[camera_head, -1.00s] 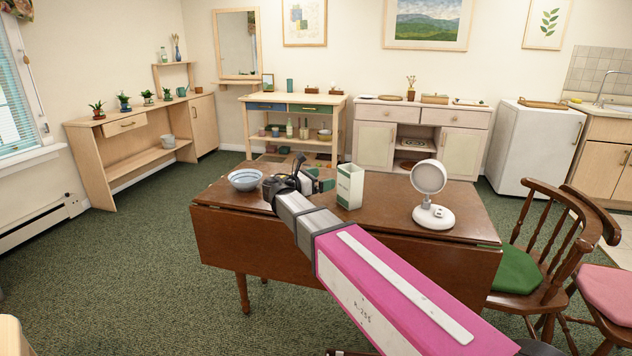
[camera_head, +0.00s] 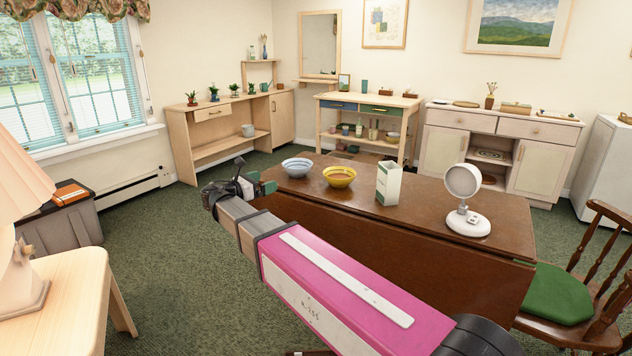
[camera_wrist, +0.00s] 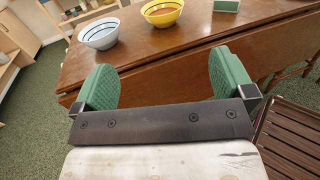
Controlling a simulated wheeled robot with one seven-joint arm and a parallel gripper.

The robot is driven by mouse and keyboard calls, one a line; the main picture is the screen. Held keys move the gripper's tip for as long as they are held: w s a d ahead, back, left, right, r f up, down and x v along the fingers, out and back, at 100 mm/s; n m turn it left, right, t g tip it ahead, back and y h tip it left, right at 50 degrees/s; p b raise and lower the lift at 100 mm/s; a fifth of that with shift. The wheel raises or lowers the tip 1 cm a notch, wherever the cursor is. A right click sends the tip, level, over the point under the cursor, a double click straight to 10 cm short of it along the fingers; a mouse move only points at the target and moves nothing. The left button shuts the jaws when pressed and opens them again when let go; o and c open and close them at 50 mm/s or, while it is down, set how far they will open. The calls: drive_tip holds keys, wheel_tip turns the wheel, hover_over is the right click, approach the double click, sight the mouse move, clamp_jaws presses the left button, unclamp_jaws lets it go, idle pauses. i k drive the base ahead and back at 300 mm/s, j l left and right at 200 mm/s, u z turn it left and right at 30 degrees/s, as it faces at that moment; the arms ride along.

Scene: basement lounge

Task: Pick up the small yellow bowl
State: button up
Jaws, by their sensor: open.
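The small yellow bowl (camera_head: 340,177) stands upright on the brown drop-leaf table (camera_head: 450,252), with dark stripes on its side. It also shows at the top of the wrist view (camera_wrist: 161,12). A blue-and-white striped bowl (camera_head: 297,167) stands to its left. My gripper (camera_head: 256,184) is at the table's left edge, apart from both bowls. In the wrist view its green fingers (camera_wrist: 166,82) are spread wide with nothing between them, in front of the table's edge, and the bowls lie beyond them.
A green-and-white box (camera_head: 388,184) stands right of the yellow bowl, and a white round lamp (camera_head: 463,200) is further right. A wooden chair with a green cushion (camera_head: 548,293) is at the table's right. A slatted dark wooden seat (camera_wrist: 290,128) is at the wrist view's right.

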sight(338, 176)
drive_tip(key=i+j+z, duration=0.1)
drive_tip(key=j+z, duration=0.2)
drive_tip(key=j, duration=0.35)
drive_tip(key=j+z, duration=0.3)
drive_tip(key=j, duration=0.4)
drive_tip(key=i, duration=0.05)
